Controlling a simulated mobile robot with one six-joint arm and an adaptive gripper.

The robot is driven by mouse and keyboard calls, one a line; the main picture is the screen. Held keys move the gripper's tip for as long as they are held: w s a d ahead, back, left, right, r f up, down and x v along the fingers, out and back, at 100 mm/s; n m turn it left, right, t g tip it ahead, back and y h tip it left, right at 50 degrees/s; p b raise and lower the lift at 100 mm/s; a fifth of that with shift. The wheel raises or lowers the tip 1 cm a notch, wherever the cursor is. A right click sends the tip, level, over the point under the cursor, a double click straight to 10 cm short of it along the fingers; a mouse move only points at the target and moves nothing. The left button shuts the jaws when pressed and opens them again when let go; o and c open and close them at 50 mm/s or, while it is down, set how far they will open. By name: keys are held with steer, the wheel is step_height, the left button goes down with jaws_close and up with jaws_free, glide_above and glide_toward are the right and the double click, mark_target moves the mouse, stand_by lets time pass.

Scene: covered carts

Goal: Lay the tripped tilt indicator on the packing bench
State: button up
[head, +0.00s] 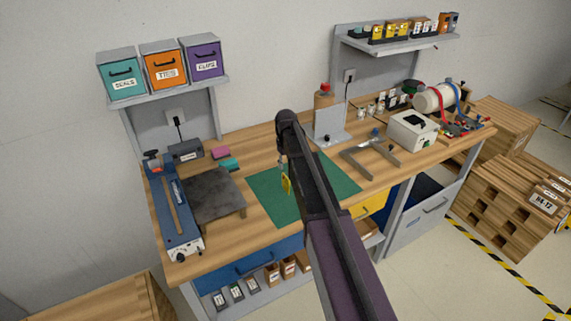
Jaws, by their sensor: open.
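The packing bench (239,149) is a wooden-topped workbench against the wall, with a green mat (262,190) at its middle. My arm reaches over it from the bottom of the head view. My gripper (283,165) points down above the mat, mostly hidden by my own arm. It is open. A small yellow piece (286,184) shows just below it, at the arm's left edge. I cannot tell whether it touches the jaws or the mat, or whether it is the tilt indicator. No tripped marking can be made out at this size.
A blue long-armed device (173,215) and a dark plate (212,194) occupy the bench's left. A grey angled frame (373,160), a white box device (412,131) and a strapped cylinder (433,97) crowd the right. Wooden crates (510,198) stand beyond the right end.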

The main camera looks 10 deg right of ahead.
steer(key=shift+r+p, duration=2.25)
steer(key=shift+r, duration=0.3)
steer(key=s+m, duration=0.3)
steer(key=s, duration=2.6)
steer(key=shift+s+a+m, duration=0.15)
steer(key=shift+m, duration=0.15)
step_height(320, 180, down, 5)
steer(key=b, duration=0.4)
steer(key=shift+r+b, duration=0.1)
steer(key=shift+b, duration=0.3)
